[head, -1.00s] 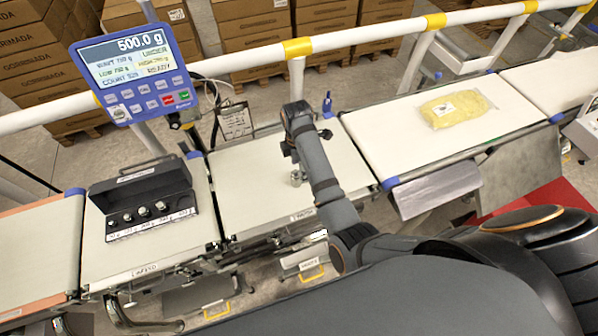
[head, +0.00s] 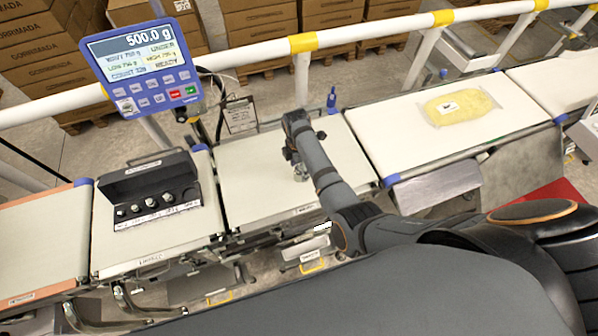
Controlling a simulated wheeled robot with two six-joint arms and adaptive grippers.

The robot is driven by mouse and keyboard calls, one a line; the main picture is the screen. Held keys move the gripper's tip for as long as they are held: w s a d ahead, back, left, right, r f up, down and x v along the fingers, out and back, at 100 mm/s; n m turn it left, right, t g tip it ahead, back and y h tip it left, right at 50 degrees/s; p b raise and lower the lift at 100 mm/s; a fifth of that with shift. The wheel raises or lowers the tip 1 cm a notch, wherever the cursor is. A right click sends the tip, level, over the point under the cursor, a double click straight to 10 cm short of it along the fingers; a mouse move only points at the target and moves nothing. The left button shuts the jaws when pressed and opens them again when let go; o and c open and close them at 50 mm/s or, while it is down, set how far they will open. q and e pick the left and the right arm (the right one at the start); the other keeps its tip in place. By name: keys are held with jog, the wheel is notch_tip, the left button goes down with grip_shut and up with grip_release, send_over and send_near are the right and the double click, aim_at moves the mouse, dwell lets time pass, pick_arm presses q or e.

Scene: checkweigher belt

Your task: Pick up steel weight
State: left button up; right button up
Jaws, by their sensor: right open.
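The steel weight (head: 299,174) stands on the pale middle belt, a small shiny cylinder partly hidden by my right arm. My right gripper (head: 291,156) is just above it and at its top, with the jaws open. From this angle I cannot tell whether the fingers touch the weight. The display (head: 140,65) reads 500.0 g. My left gripper is not in view.
An open black case (head: 155,177) with several smaller weights sits on the belt to the left. A yellow bag (head: 460,106) lies on the belt to the right. A white guard rail (head: 240,60) runs behind the belts. The middle belt is otherwise clear.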

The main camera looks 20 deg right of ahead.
jog(key=shift+f, duration=1.05)
grip_shut()
